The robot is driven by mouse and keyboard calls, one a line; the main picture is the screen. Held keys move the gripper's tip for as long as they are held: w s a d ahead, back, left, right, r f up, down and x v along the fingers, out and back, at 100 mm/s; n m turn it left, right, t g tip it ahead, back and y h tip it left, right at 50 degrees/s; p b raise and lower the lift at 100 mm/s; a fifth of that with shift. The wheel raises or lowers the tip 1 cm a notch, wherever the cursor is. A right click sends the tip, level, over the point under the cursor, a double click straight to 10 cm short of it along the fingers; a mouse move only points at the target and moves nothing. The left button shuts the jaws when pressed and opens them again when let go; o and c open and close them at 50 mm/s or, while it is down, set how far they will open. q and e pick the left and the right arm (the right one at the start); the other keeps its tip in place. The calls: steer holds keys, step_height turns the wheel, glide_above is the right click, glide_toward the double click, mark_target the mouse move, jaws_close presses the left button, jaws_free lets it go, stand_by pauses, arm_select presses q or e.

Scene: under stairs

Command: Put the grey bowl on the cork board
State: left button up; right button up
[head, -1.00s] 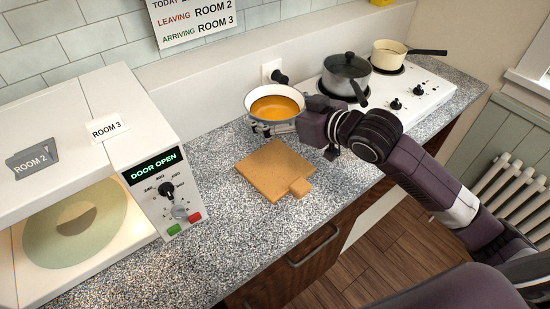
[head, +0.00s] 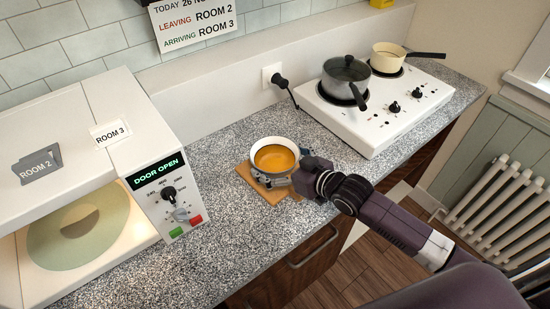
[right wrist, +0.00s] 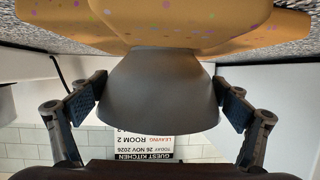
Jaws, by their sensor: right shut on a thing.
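The grey bowl (head: 275,158) has a pale inside, a dark rim and orange contents. It is upright over the cork board (head: 256,188), which is mostly hidden beneath it in the head view. My right gripper (head: 280,180) is shut on the bowl from the right. In the right wrist view, which is upside down, the bowl's grey outside (right wrist: 160,85) sits between the two fingers. The speckled board (right wrist: 215,25) shows just beyond the bowl's foot. I cannot tell whether the foot touches the board. My left gripper is not in view.
A microwave (head: 160,185) with its door open stands at the left. A white hob (head: 385,110) with a lidded grey pot (head: 345,78) and a cream pan (head: 388,56) is at the back right. Speckled worktop (head: 215,235) is clear between the microwave and the board.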

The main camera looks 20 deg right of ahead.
steer(key=shift+r, duration=0.15)
steer(key=o, duration=1.4)
steer(key=shift+f, duration=0.2)
steer(key=shift+r, duration=0.2)
steer(key=shift+s+d, duration=0.1)
steer(key=shift+s, duration=0.2)
steer(key=b+v, duration=0.1)
steer(key=v, duration=0.8)
steer(key=shift+s+d+r+b, duration=0.1)
steer(key=shift+s+d+b, duration=0.1)
steer(key=shift+s+b, duration=0.15)
steer(key=shift+v, duration=0.75)
